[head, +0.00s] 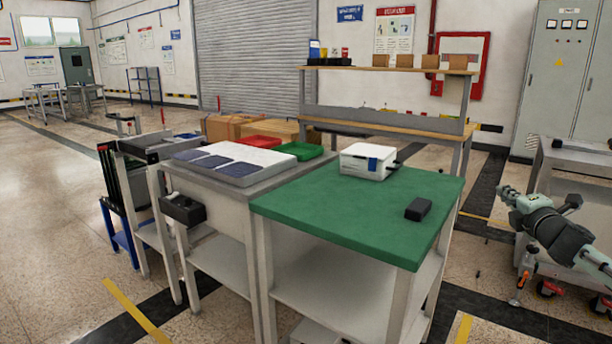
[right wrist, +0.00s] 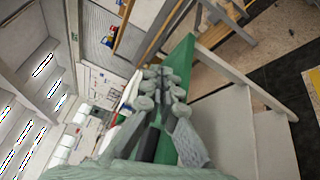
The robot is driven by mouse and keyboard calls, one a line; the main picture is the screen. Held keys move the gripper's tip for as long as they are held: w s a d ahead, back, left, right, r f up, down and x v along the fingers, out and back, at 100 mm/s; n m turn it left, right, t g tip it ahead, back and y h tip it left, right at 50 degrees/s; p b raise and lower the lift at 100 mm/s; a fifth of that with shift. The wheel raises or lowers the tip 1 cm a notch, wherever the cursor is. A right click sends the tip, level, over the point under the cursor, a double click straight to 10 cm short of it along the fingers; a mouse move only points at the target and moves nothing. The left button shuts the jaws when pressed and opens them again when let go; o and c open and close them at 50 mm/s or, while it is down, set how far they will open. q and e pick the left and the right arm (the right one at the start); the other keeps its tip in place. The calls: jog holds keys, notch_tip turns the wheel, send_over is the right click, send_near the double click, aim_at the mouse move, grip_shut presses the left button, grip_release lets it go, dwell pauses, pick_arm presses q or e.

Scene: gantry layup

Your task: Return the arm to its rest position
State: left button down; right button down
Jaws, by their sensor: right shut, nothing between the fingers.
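My right arm comes in from the right edge of the head view, and its gripper (head: 508,194) is shut and empty. It is in the air to the right of the green-topped table (head: 330,215), apart from it. The right wrist view shows the closed fingers (right wrist: 163,80) pointing up the picture, with nothing visible between them. Part of the green top (right wrist: 182,60) shows behind them. My left gripper is in neither view.
A white box (head: 366,162) and a black block (head: 418,209) are on the green top. The adjoining grey table bears a white tray (head: 262,159) with dark pads. A grey cart (head: 575,190) is near my right arm. Floor is open at left.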

jog(key=s+d+f+m+g+h, duration=0.2)
jog(key=s+d+f+m+g, duration=0.15)
jog(key=s+f, duration=0.65)
jog(key=s+d+f+m+g+h, duration=0.1)
jog(key=s+d+f+m+g, duration=0.2)
jog(key=s+f, duration=0.8)
jog(key=s+d+f+m+g+h, duration=0.1)
jog(key=s+d+f+m+g, duration=0.15)
jog(key=s+f, duration=0.55)
jog(key=s+d+f+m+g+h, duration=0.1)
jog(key=s+f+m+g, duration=0.25)
jog(key=s+f, duration=0.4)
jog(key=s+a+f+m+y, duration=0.2)
jog(key=s+a+f, duration=0.1)
jog(key=a, duration=0.7)
jog(key=s+a+f+m+g+y, duration=0.1)
jog(key=s+a+f+m+y, duration=0.1)
jog(key=a+f, duration=0.4)
jog(key=s+a+f+m+g+y, duration=0.1)
jog(key=s+a+f, duration=0.4)
jog(key=a, duration=1)
jog(key=shift+f+m+y, duration=0.25)
jog(key=shift+m+y, duration=0.25)
jog(key=shift+m, duration=0.15)
jog(key=shift+a, duration=0.1)
